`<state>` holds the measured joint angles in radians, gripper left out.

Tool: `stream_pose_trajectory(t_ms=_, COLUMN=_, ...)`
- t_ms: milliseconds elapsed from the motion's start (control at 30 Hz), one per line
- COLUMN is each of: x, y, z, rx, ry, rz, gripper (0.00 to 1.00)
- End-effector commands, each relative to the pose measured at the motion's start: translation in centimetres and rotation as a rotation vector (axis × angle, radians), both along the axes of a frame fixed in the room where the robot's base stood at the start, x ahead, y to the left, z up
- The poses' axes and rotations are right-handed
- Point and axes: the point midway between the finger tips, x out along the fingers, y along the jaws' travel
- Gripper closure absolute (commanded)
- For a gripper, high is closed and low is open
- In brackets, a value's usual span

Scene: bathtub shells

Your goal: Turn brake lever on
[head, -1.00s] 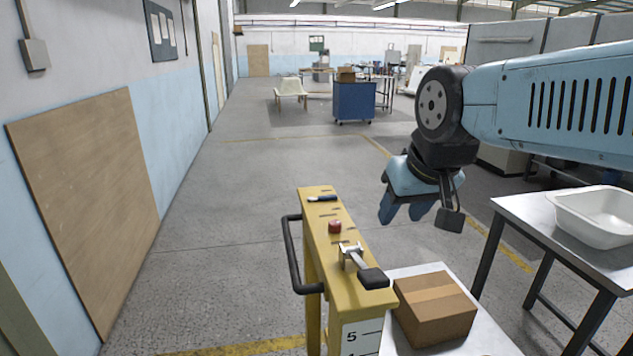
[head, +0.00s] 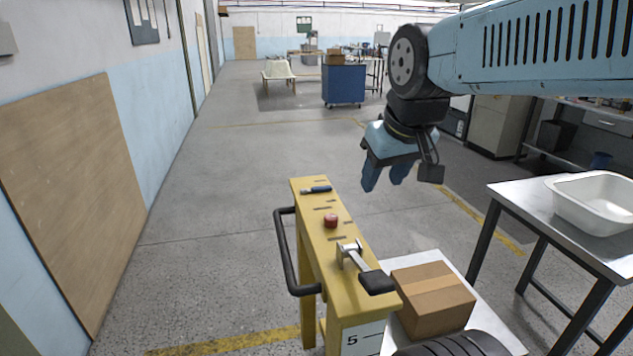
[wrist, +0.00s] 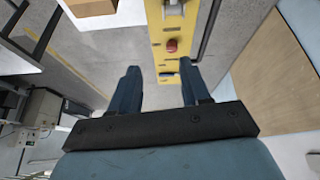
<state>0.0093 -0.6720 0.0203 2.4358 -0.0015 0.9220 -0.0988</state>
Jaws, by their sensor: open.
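The brake lever (head: 366,267) is a metal arm with a black grip on top of a narrow yellow stand (head: 337,248). Its black grip points toward the near right corner of the stand top. A red button (head: 331,221) and a small blue-handled lever (head: 317,189) sit farther back on the same top. My gripper (head: 383,181) hangs above and to the right of the stand, fingers down, apart from everything. In the wrist view its two blue fingers (wrist: 157,88) are spread with nothing between them, and the red button (wrist: 171,46) shows beyond them.
A black handle rail (head: 285,255) runs along the stand's left side. A cardboard box (head: 432,300) lies on a low white surface right of the stand. A metal table (head: 510,205) with a white tub (head: 597,222) stands at right. Floor left of the stand is clear.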

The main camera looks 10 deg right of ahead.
Motion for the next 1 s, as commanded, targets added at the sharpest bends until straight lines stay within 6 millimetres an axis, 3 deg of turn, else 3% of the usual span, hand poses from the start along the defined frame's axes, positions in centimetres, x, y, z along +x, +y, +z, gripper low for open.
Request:
stream_pose_trajectory(t_ms=200, x=5.0, y=0.2, z=1.6, rx=-0.091, ry=0.07, rz=0.174, gripper=0.53)
stream_pose_trajectory(t_ms=500, x=12.2, y=0.5, z=2.6, rx=-0.197, ry=0.162, rz=0.434, gripper=0.53)
stream_pose_trajectory(t_ms=767, x=18.8, y=0.7, z=2.1, rx=-0.263, ry=0.239, rz=0.668, gripper=0.53)
stream_pose_trajectory(t_ms=1000, x=24.9, y=0.8, z=0.5, rx=-0.299, ry=0.299, rz=0.889, gripper=0.53)
